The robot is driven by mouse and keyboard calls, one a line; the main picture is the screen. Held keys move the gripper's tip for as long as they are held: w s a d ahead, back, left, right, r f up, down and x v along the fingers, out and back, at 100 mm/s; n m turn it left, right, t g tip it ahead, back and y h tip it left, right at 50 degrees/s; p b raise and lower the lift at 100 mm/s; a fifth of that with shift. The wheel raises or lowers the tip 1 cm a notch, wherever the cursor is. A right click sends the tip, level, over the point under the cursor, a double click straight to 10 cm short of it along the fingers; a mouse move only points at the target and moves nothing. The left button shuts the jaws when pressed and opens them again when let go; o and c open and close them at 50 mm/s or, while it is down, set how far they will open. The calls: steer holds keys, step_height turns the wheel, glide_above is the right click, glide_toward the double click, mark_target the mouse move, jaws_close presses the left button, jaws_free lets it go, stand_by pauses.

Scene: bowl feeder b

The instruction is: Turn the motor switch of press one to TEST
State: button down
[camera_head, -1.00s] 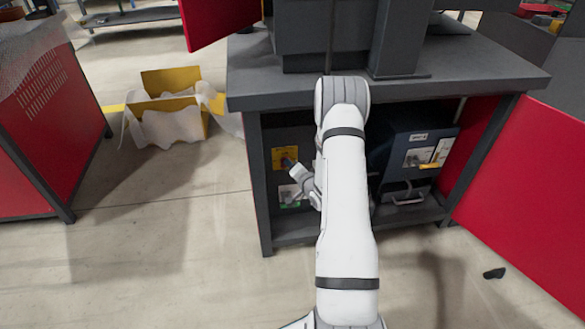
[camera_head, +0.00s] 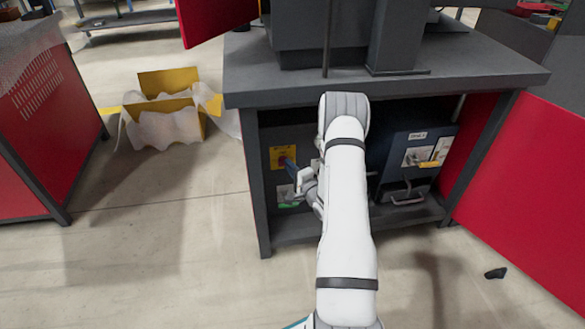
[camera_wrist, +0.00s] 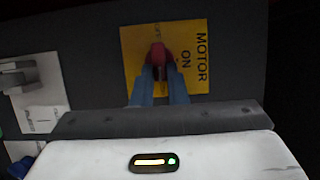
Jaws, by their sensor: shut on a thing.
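The motor switch is a red knob (camera_wrist: 158,56) on a yellow plate (camera_wrist: 203,82) with the words MOTOR and ON, turned sideways in the wrist view. My gripper (camera_wrist: 158,76) is shut on the knob, with a blue finger on each side of it. In the head view the yellow plate (camera_head: 276,153) is on a dark panel at the left inside the press's lower cabinet. My gripper (camera_head: 289,166) reaches it from the right, and its fingers hide the knob there.
Below the yellow plate is a lighter plate with a green part (camera_head: 287,204). A dark blue unit (camera_head: 400,134) with a yellow handle stands right in the cabinet. A red door (camera_head: 530,185) is open at right. A yellow box (camera_head: 167,108) is on the floor left.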

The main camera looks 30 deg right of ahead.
steer(key=shift+d, duration=0.25)
steer(key=c, duration=1.5)
jaws_free()
steer(key=shift+a, duration=0.1)
steer(key=shift+o, duration=0.3)
steer(key=s+p, duration=0.2)
steer(key=s, duration=0.5)
steer(key=shift+s+d, duration=0.4)
steer(key=shift+f, duration=0.1)
